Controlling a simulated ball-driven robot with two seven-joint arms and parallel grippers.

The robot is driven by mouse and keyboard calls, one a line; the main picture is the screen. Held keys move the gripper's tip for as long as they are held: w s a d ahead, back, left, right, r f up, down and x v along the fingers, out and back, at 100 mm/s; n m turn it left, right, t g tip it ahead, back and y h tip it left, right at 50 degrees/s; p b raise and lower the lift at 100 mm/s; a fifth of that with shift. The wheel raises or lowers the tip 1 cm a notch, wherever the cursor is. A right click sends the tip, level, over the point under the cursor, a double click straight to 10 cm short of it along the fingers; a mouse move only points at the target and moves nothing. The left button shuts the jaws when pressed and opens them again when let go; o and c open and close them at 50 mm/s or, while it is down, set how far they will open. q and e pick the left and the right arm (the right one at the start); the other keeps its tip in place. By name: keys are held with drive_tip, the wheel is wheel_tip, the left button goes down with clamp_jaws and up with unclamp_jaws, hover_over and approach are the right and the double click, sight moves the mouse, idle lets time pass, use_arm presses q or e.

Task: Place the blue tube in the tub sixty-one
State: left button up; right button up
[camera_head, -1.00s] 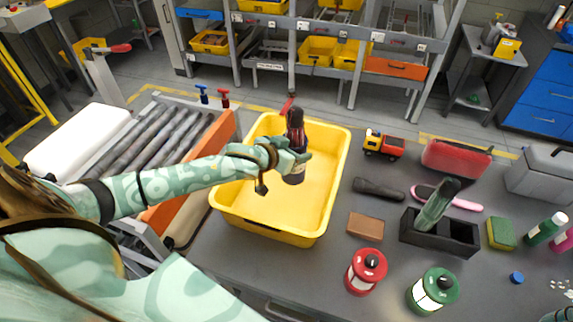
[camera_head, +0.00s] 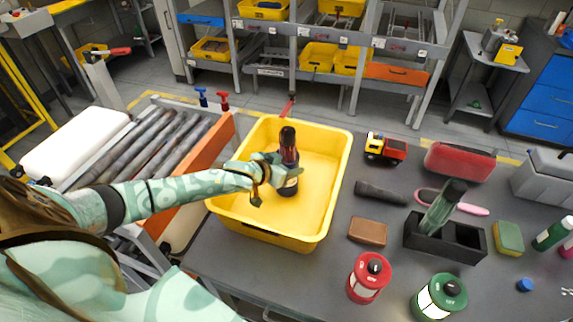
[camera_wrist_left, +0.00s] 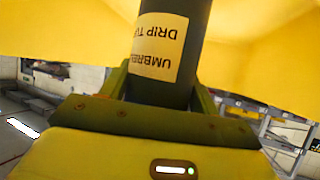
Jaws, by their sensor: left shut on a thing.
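My left gripper (camera_head: 280,172) is shut on a dark tube (camera_head: 288,148), held upright over the yellow tub (camera_head: 268,234). The tube's lower end shows against the tub's floor; I cannot tell whether it touches. In the left wrist view the tube (camera_wrist_left: 190,62) stands between the fingers, with a pale yellow label reading "UMBREL… DRIP TU…". It looks dark, and blue is not clear. The tub is otherwise empty where I can see, and I can read no number on it. My right gripper is not in view.
Left of the tub is a roller conveyor (camera_head: 160,141) with an orange side board (camera_head: 208,158). Right of it on the grey table are a toy truck (camera_head: 385,148), a brown block (camera_head: 368,231), a red canister (camera_head: 368,278), a green canister (camera_head: 440,297) and a black holder (camera_head: 440,240).

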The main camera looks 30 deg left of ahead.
use_arm(q)
drive_tip(key=o, duration=1.1)
drive_tip(key=shift+r, duration=0.15)
drive_tip(key=p+v, duration=0.3)
drive_tip(key=v, duration=0.9)
